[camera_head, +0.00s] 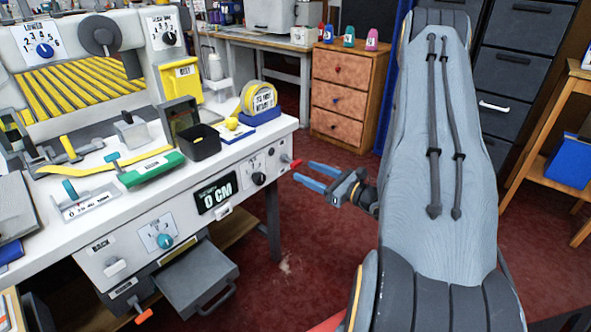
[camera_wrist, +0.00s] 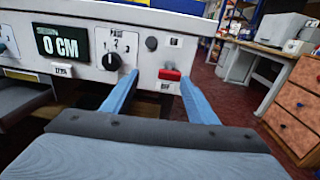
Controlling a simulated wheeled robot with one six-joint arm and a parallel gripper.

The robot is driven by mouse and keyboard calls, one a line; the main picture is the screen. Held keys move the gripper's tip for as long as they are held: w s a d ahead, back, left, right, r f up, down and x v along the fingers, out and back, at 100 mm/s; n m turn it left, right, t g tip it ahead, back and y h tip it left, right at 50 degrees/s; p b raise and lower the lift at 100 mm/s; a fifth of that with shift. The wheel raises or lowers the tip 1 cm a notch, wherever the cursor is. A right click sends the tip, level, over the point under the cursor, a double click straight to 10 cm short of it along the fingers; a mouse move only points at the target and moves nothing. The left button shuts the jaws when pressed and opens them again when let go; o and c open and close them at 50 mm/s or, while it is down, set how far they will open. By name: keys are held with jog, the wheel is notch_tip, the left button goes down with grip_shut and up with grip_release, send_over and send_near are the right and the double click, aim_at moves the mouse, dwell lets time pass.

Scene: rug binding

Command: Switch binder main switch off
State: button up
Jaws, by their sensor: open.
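The binder (camera_head: 130,215) is a white machine bench on the left in the head view. A red switch handle (camera_head: 297,163) sticks out at the right end of its front panel. In the wrist view the red switch (camera_wrist: 170,75) shows above a small label that is too blurred to read surely. My gripper (camera_head: 304,170) is open, with two blue fingers pointing at the panel's right end. In the wrist view the gripper (camera_wrist: 158,77) has the red switch between its fingertips in the picture, nearer the right finger. I cannot tell whether they touch.
A black dial (camera_wrist: 111,61) and a "0 CM" display (camera_wrist: 61,44) sit left of the switch. A round dark knob (camera_wrist: 151,43) is above it. A wooden drawer cabinet (camera_head: 341,100) stands behind. Red floor (camera_head: 320,235) is open beside the bench.

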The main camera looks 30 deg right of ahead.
aim_at(298, 165)
jog(key=shift+m+t+h, duration=0.3)
jog(key=shift+m+h, duration=0.1)
jog(key=shift+w+d+f+x, duration=0.1)
jog(key=shift+d+x, duration=0.15)
jog(key=shift+x, duration=0.95)
jog(key=shift+w+d+f+x, duration=0.1)
jog(key=shift+d+x, duration=0.15)
jog(key=shift+x, duration=1)
jog(key=shift+w+d+f+x, duration=0.15)
jog(key=shift+d+x, duration=0.1)
jog(key=shift+x, duration=0.95)
jog(key=shift+s, duration=0.1)
jog(key=c, duration=1.1)
jog(key=shift+o, duration=0.2)
